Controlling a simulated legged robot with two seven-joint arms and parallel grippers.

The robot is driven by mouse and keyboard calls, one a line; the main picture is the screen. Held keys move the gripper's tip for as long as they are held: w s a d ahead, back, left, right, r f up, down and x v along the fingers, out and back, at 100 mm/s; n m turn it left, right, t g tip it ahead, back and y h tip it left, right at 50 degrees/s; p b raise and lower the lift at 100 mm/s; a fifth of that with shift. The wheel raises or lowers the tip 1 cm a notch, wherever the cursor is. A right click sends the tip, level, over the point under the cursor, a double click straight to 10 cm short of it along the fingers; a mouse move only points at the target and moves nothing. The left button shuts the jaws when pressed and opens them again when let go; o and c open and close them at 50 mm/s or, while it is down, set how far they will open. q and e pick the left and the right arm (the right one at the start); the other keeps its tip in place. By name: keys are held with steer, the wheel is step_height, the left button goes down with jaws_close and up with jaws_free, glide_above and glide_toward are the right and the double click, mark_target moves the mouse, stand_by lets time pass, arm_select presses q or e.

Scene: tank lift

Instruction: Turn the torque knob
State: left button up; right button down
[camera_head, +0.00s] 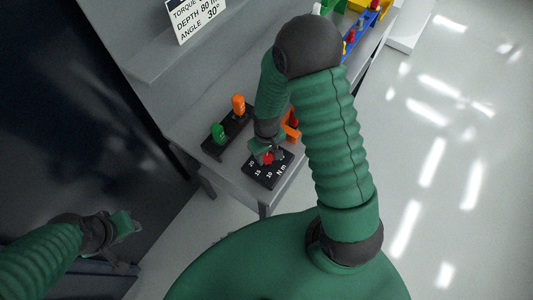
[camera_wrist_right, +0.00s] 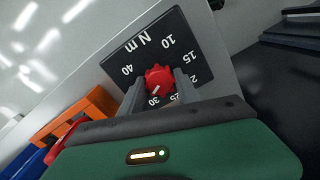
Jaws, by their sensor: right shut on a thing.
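The red torque knob (camera_head: 268,158) sits on a black dial plate (camera_head: 262,178) with white numbers and "N m", at the near end of the grey bench. In the right wrist view, the knob (camera_wrist_right: 159,76) lies between the two grey fingers of my right gripper (camera_wrist_right: 158,84), which is shut on it. The white mark on the knob points close to 30. The right gripper also shows in the head view (camera_head: 266,152), partly covering the knob. My left gripper (camera_head: 124,226) is away from the bench at lower left; its finger gap is unclear.
A black holder with a green piece (camera_head: 218,131) and an orange piece (camera_head: 238,104) stands beside the dial. An orange bracket (camera_head: 291,126) is close to my right wrist. A sign (camera_head: 197,16) reads torque, depth 80 and angle 30°. Coloured bins stand at the far end.

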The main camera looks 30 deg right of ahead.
mark_target(267, 156)
steer(key=shift+n+p, duration=0.45)
steer(key=shift+n, duration=1.45)
steer(key=c, duration=0.9)
jaws_free()
step_height(267, 156, up, 17)
steer(key=shift+w+f, duration=0.1)
